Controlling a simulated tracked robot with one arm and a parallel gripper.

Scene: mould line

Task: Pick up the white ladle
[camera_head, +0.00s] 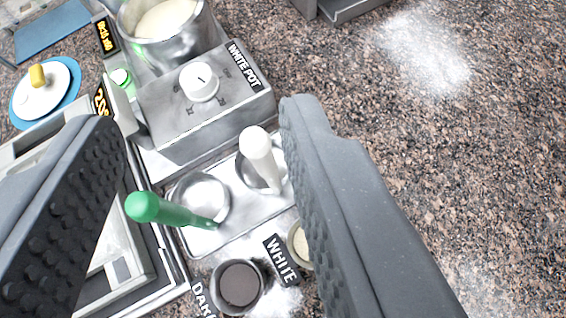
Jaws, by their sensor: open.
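The white ladle (258,152) stands with its thick white handle tilted up, on the metal tray (232,228) near the middle of the view. Its bowl is partly hidden behind the handle and my right finger. My gripper (198,130) is open, with one dark ribbed finger on the left and one on the right. The white handle shows between the fingers, close to the right one. I cannot tell how far below the fingertips it is. Nothing is held.
A ladle with a green handle (172,212) lies on the same tray, left of the white one. The WHITE POT heater (205,105) with a metal pot (172,45) stands just behind. A dark cup (238,287) is in front.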

